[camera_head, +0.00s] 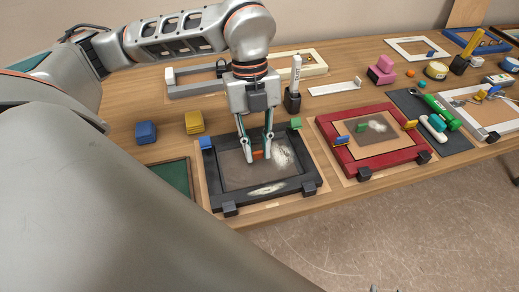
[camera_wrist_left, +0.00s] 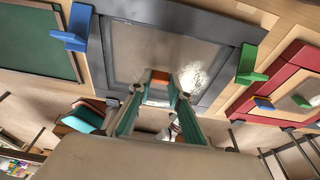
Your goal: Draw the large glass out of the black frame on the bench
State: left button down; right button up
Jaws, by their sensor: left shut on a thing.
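The black frame (camera_head: 211,172) lies flat on the bench, with a blue clip (camera_head: 206,142) and a green clip (camera_head: 296,124) at its far corners and black clips at the near ones. The large glass (camera_head: 236,172) is a grey, see-through pane with a whitish smear, lying within the frame's outline. I cannot tell whether it is lifted. My left gripper (camera_head: 259,157) points down over it, shut on a small orange tab (camera_head: 258,154). The tab (camera_wrist_left: 160,76) also shows between the fingertips in the left wrist view. Only small dark tips at the head view's bottom edge may be my right gripper (camera_head: 386,289).
A red frame (camera_head: 332,155) with a smaller pane lies close on the right. A green panel (camera_head: 172,179) lies on the left. Blue (camera_head: 146,132) and yellow (camera_head: 194,122) blocks and a black holder (camera_head: 292,101) with a white marker stand behind. Open floor lies in front.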

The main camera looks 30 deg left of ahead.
pick_arm(q)
jog(key=shift+r, duration=0.45)
jog(key=shift+r+p, duration=0.75)
jog(key=shift+r, duration=0.1)
jog(key=shift+r+p, duration=0.55)
jog(key=shift+r, duration=0.4)
